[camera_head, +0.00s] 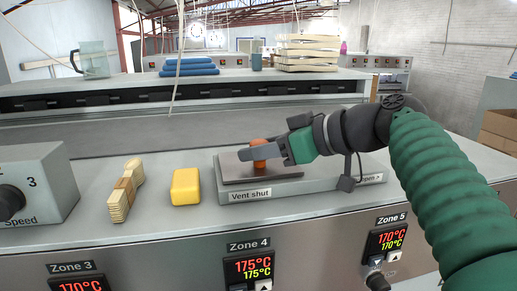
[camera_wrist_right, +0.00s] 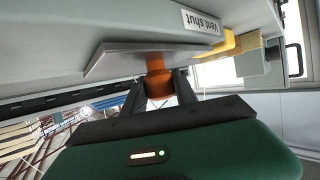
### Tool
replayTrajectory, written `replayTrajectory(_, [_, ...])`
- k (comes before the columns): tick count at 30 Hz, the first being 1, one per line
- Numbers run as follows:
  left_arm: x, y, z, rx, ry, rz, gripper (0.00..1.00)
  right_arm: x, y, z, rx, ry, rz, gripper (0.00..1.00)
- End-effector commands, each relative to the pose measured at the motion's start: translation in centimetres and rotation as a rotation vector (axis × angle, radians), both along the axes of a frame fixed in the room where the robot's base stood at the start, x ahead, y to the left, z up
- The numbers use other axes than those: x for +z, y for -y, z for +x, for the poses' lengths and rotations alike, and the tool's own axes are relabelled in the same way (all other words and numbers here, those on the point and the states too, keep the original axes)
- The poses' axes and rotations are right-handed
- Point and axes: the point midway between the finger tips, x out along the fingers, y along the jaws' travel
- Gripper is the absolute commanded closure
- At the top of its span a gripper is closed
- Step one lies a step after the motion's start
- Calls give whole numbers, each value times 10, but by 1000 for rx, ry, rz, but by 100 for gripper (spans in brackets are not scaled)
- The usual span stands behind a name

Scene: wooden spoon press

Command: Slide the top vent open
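The top vent is a flat grey-brown sliding plate (camera_head: 236,171) with an orange knob (camera_head: 259,153). It lies at the left end of a pale raised base (camera_head: 312,186), beside the "Vent shut" label (camera_head: 250,195). A label at the base's right end is partly hidden by my arm. My right gripper (camera_head: 262,151) reaches in from the right at the knob. In the right wrist view its fingers lie on both sides of the orange knob (camera_wrist_right: 159,78), close against it, under the plate (camera_wrist_right: 125,60). My left gripper is out of view.
A yellow block (camera_head: 185,187) and a tied bundle of wooden sticks (camera_head: 126,190) lie left of the vent. A speed control box (camera_head: 40,185) stands at the far left. The bench top right of the plate is partly covered by my arm.

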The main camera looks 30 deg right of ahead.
Motion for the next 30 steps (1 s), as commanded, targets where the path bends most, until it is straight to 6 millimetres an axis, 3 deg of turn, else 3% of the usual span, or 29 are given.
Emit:
replayTrajectory(1, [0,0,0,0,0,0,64,-1,-2,1,4,-2,1,84])
replayTrajectory(5, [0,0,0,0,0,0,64,-1,-1,1,3,-2,2,100])
replayTrajectory(30, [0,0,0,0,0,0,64,-2,-1,0,2,-4,0,100])
